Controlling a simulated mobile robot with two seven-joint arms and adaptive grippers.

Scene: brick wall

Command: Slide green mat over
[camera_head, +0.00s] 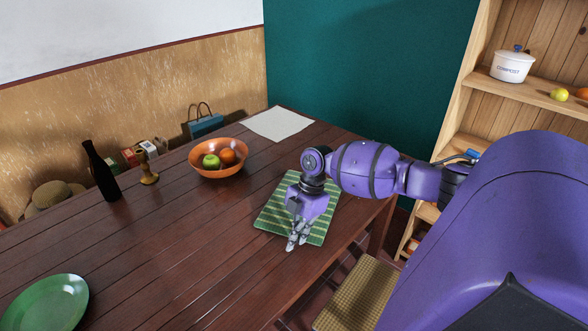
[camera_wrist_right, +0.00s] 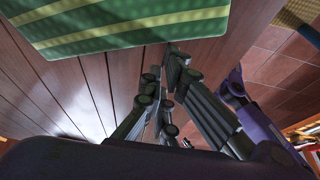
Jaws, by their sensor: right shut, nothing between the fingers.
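The green mat (camera_head: 274,213) lies flat on the dark red wooden table, towards its right edge. It has pale yellow-green stripes and is partly hidden by my right arm. In the right wrist view the mat (camera_wrist_right: 120,22) fills the top. My right gripper (camera_head: 291,247) points down at the mat's near edge, its fingertips showing just past that edge. The fingers (camera_wrist_right: 172,55) are shut and empty, and I cannot tell whether they touch the mat or table. My left gripper is in neither view.
An orange bowl (camera_head: 218,172) with fruit stands behind and left of the mat. A white mat (camera_head: 278,123) lies at the far end. A dark bottle (camera_head: 101,172), a goblet (camera_head: 148,169) and a green plate (camera_head: 46,305) stand left. A chair (camera_head: 358,297) is by the near edge.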

